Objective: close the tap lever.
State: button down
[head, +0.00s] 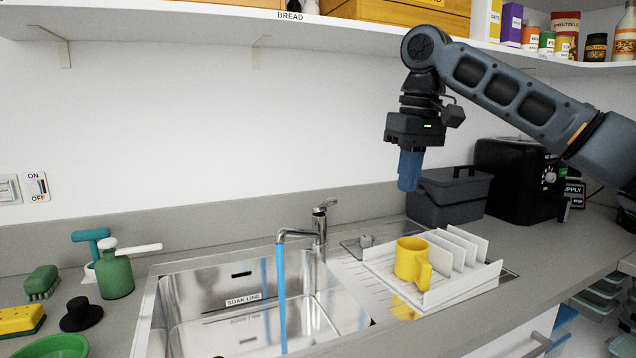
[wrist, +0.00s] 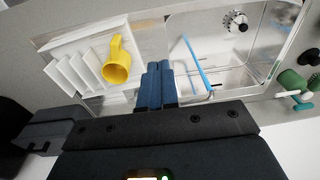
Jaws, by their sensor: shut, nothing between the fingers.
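The chrome tap (head: 318,228) stands at the back right of the sink, with its small lever (head: 326,204) on top, tilted up to the right. A blue stream of water (head: 281,295) runs from the spout into the sink; it also shows in the wrist view (wrist: 197,65). My gripper (head: 408,186) points down, shut and empty, above and to the right of the tap, apart from it. In the wrist view my blue fingers (wrist: 157,68) are together and hide the lever and most of the tap.
A white dish rack (head: 440,290) with plates and a yellow mug (head: 411,259) stands right of the sink (head: 165,320). A dark grey box (head: 450,200) and a black appliance (head: 515,180) are behind. A green bottle (head: 115,275) stands left. A shelf (head: 340,28) runs overhead.

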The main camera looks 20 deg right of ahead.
aim_at(330, 201)
jog(key=i, duration=1.25)
